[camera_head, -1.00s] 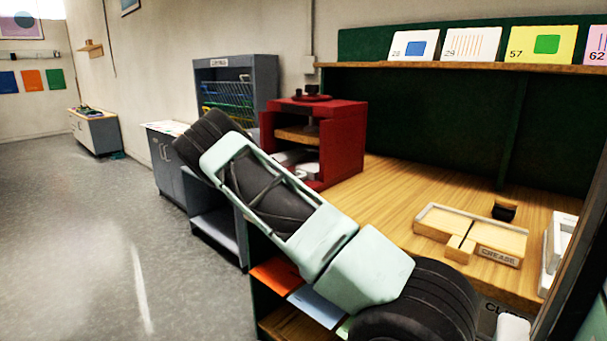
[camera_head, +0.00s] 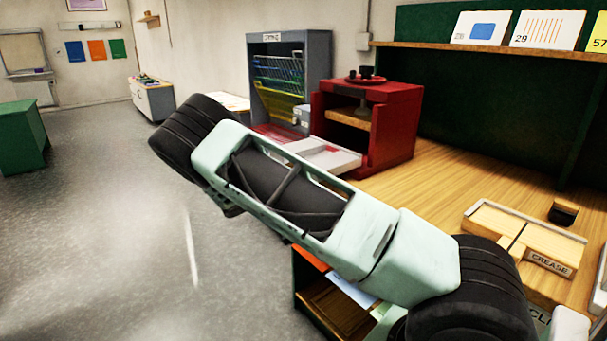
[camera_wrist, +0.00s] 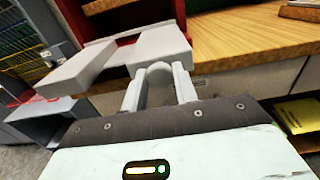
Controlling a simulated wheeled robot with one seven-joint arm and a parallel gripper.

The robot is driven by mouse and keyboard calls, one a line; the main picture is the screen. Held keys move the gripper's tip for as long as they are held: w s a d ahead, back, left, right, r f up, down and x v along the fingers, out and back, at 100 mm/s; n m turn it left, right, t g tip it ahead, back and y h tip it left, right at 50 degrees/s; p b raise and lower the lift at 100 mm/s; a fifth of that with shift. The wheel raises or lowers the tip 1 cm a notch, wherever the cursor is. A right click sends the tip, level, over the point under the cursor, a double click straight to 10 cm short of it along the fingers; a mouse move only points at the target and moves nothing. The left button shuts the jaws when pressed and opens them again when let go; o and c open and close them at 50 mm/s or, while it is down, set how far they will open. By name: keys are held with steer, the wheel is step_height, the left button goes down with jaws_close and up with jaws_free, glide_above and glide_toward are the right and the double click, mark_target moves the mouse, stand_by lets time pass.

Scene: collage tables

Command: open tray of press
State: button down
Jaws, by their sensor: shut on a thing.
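The red press (camera_head: 390,120) stands at the left end of the wooden bench. Its pale grey tray (camera_head: 340,158) sticks out of the front opening toward the left, partly hidden behind my arm. In the wrist view, the tray's pale front (camera_wrist: 160,44) is just ahead of my gripper (camera_wrist: 160,82). The fingers are closed around a small pale handle at that front. Red press parts show behind the tray. In the head view my gripper is hidden by my arm.
A grey rack (camera_head: 290,75) with coloured shelves stands left of the press. A wooden crease board (camera_head: 525,240) lies on the bench at right. Open shelves (camera_head: 335,310) are below the bench. Grey floor (camera_head: 100,220) is clear at left.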

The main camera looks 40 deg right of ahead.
steer(key=c, duration=1.1)
jaws_free()
steer(key=shift+a, duration=0.1)
steer(key=w+a+b, duration=0.2)
steer(key=a, duration=1.5)
steer(key=shift+s+a, duration=0.1)
